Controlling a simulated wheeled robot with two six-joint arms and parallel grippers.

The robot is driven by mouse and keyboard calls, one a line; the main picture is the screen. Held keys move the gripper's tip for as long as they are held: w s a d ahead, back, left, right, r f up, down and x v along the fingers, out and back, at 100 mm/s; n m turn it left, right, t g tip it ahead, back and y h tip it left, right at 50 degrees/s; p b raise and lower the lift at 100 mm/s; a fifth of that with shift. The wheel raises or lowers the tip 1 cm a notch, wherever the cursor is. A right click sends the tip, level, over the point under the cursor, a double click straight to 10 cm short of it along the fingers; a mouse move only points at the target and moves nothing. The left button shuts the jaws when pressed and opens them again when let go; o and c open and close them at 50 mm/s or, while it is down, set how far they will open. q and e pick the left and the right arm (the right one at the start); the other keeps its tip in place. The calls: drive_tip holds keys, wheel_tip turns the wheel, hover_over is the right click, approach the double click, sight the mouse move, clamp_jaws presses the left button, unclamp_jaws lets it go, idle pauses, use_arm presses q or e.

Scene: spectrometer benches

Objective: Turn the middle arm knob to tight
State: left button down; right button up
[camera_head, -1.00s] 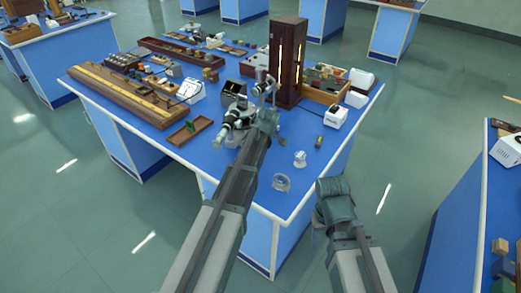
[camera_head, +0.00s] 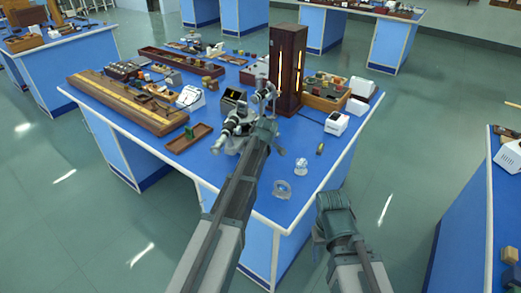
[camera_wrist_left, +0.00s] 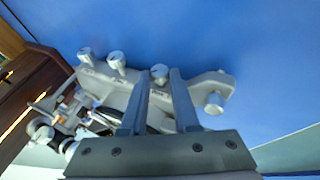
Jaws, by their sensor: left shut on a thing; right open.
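The spectrometer (camera_head: 232,128) stands on the blue bench, partly hidden behind my left arm. In the left wrist view its grey body (camera_wrist_left: 120,92) carries several silver knobs in a row. One knob (camera_wrist_left: 160,72) sits between the fingertips of my left gripper (camera_wrist_left: 162,78), which is shut on it. Two other knobs, one at the far left (camera_wrist_left: 84,53) and one beside it (camera_wrist_left: 116,60), are free. Another knob (camera_wrist_left: 213,103) is at the right end. The labels are too small to read. My right gripper (camera_head: 318,240) is open and empty, off the bench's front right side.
A tall wooden lamp housing (camera_head: 286,72) stands behind the spectrometer. A white box (camera_head: 336,123) and two small glass pieces, one round (camera_head: 301,167) and one lower (camera_head: 282,190), are to the right. A wooden tray (camera_head: 190,138) lies left. The bench's front corner (camera_head: 270,212) is clear.

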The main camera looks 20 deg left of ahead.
use_arm(q)
drive_tip(key=shift+w+d+r+g+y+p, duration=0.15)
drive_tip(key=shift+w+g+y+p, duration=0.15)
drive_tip(key=shift+g+p, duration=0.4)
drive_tip(key=shift+w+m+g, duration=0.2)
drive_tip(key=shift+m+g, duration=0.1)
drive_tip(key=shift+g, duration=0.4)
drive_tip(key=shift+w+d+g+y+p, duration=0.1)
drive_tip(key=shift+w+g+y+p, duration=0.15)
drive_tip(key=shift+g+y, duration=0.55)
drive_tip(key=shift+m+g+b, duration=0.3)
drive_tip(key=shift+m+g, duration=0.2)
drive_tip(key=shift+g, duration=0.9)
drive_tip(key=c, duration=0.7)
unclamp_jaws()
drive_tip(key=shift+o, duration=0.2)
